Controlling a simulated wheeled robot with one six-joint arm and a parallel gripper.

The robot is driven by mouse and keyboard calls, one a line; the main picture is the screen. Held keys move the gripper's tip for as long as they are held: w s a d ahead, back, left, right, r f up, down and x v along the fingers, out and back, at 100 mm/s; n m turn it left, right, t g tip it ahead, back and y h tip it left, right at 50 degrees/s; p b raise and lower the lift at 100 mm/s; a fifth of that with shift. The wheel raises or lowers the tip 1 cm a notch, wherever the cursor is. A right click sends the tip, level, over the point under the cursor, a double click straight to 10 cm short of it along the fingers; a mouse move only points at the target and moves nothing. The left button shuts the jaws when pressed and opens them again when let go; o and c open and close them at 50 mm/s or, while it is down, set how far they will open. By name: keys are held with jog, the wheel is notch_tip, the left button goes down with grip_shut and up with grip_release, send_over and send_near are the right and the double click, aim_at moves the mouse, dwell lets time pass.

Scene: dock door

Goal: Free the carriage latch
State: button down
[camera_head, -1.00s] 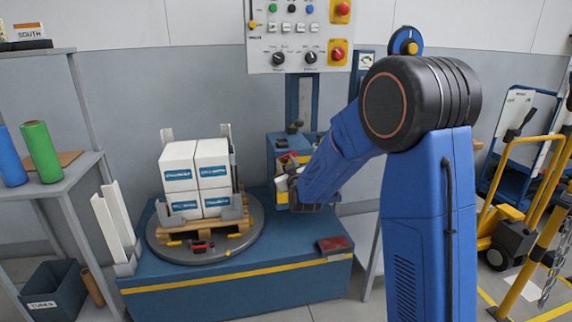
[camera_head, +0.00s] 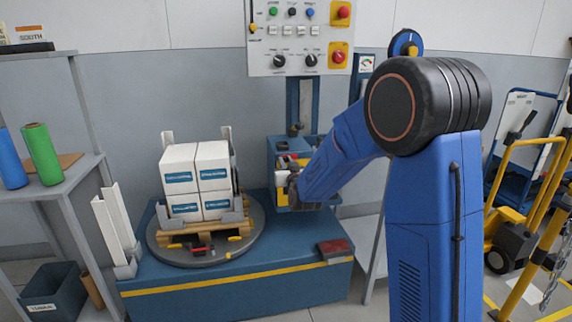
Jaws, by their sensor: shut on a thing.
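The blue carriage (camera_head: 276,150) sits on the mast behind the turntable, below the control panel. Small red and yellow parts (camera_head: 288,161) show on its front; which of them is the latch I cannot tell. My gripper (camera_head: 292,184) is at the carriage's front right, at the end of my blue arm. Its fingers are dark and small in the view, and my wrist hides most of what they hold. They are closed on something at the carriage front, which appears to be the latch.
A pallet of white boxes (camera_head: 197,180) stands on the round turntable (camera_head: 251,240) left of my gripper. The control panel (camera_head: 299,37) hangs above. A grey shelf (camera_head: 60,180) with film rolls is at the left, and a yellow truck (camera_head: 520,215) at the right.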

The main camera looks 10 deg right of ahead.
jog(key=c, duration=1.6)
grip_release()
jog(key=shift+c, duration=0.2)
jog(key=s, duration=1.7)
jog(key=shift+s, duration=0.25)
jog(key=s+d+f+g, duration=0.1)
jog(key=s+g, duration=0.3)
jog(key=s, duration=0.8)
jog(key=s+d+f+g, duration=0.1)
jog(key=s+d+g, duration=0.2)
jog(key=s, duration=1)
jog(key=s+d+f+g, duration=0.1)
jog(key=s+d+g, duration=0.2)
jog(key=s, duration=1)
jog(key=g, duration=0.3)
jog(key=shift+s+f, duration=0.15)
jog(key=shift+f, duration=0.25)
